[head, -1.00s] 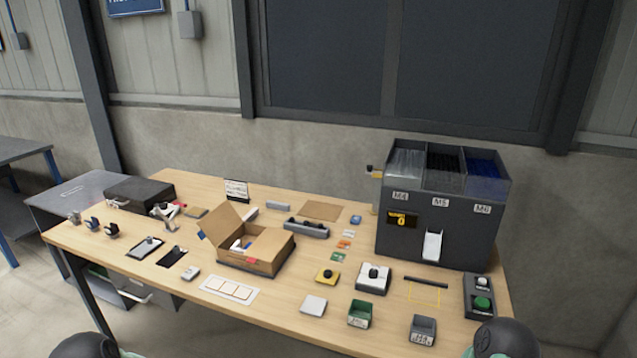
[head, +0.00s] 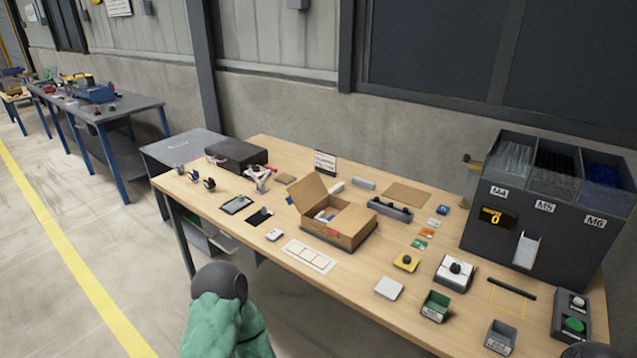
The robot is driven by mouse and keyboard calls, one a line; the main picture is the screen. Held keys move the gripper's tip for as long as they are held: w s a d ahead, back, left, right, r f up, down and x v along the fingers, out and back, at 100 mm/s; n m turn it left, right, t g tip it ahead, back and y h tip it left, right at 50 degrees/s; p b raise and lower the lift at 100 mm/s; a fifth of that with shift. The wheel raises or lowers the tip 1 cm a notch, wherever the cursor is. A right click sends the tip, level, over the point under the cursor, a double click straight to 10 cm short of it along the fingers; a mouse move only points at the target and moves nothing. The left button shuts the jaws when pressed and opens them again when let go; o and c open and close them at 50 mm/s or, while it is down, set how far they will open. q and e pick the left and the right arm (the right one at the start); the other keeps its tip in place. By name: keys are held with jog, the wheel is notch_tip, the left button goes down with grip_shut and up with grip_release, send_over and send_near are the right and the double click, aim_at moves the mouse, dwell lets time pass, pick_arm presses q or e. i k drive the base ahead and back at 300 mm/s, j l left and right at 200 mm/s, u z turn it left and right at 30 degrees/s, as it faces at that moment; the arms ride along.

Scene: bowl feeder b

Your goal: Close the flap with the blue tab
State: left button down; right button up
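An open cardboard box (head: 357,238) stands on the wooden table in the head view. One brown flap (head: 311,196) stands raised at its left side. A small blue tab (head: 289,200) shows low beyond the left edge of the box, and a small red tab (head: 333,232) shows on the front. I cannot clearly tell which flap carries the blue tab. White and blue items lie inside the box. Part of my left arm shows at the bottom, in front of the table and apart from the box. Neither gripper is in view.
Around the box lie a white panel (head: 308,257), a dark grey tray (head: 390,209), a yellow button box (head: 406,262) and a black case (head: 236,155). A large dark dispenser (head: 486,237) stands at the right. Open floor lies left of the table (head: 262,150).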

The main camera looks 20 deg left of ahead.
aim_at(305, 193)
jog(key=i+j+z, duration=0.3)
jog(key=j, duration=0.85)
jog(key=j+z, duration=0.35)
jog(key=j, duration=0.8)
jog(key=j+z, duration=0.15)
jog(key=j, duration=0.25)
jog(key=j+z, duration=0.15)
jog(key=j, duration=0.3)
jog(key=k+j+z, duration=0.2)
jog(key=j, duration=0.2)
jog(key=j+z, duration=0.15)
jog(key=j, duration=0.25)
jog(key=k+j+z, duration=0.15)
jog(key=j, duration=0.25)
jog(key=j+z, duration=0.15)
jog(key=j, duration=0.25)
jog(key=k+j+z, duration=0.15)
jog(key=j, duration=0.2)
jog(key=k, duration=0.05)
